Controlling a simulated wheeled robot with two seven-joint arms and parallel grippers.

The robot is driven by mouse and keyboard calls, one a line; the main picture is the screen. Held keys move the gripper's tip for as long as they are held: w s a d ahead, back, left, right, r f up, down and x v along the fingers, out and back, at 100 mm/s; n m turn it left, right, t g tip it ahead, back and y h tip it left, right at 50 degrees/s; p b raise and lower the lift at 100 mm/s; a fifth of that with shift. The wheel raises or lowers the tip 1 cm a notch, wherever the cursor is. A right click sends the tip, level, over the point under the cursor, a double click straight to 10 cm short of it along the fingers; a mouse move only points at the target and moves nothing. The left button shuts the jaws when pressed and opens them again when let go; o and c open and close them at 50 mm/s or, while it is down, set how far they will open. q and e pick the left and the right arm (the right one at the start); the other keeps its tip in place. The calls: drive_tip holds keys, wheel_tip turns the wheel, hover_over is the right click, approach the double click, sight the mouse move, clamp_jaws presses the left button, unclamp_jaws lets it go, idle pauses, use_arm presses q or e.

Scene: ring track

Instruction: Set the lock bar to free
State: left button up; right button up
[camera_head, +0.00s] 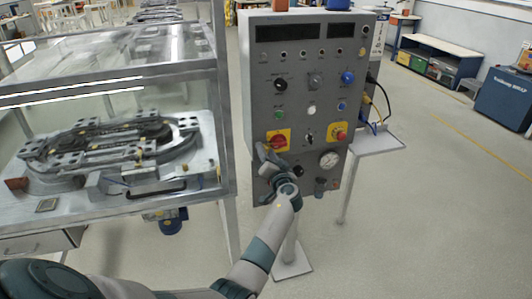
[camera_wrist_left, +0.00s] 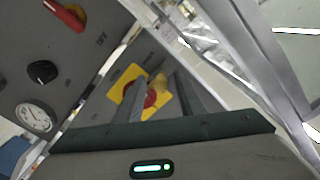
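I cannot tell for certain which part is the lock bar. A red rotary knob (camera_head: 279,141) on a yellow plate sits on the left of the grey control panel (camera_head: 262,100). My left gripper (camera_head: 265,154) is just below and left of this knob, close to the panel. In the left wrist view the two dark fingers (camera_wrist_left: 152,100) stand apart, with the red knob and yellow plate (camera_wrist_left: 131,84) seen between them; contact cannot be told. A red lever (camera_wrist_left: 66,15) shows at the top left there, near OFF lettering. My right gripper is not in view.
The ring track (camera_head: 110,145) lies under a clear enclosure at left, with a black handle (camera_head: 157,191).

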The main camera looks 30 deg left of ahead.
use_arm(q)
drive_tip(key=shift+w+a, duration=0.3)
drive_tip(key=shift+a, duration=0.05)
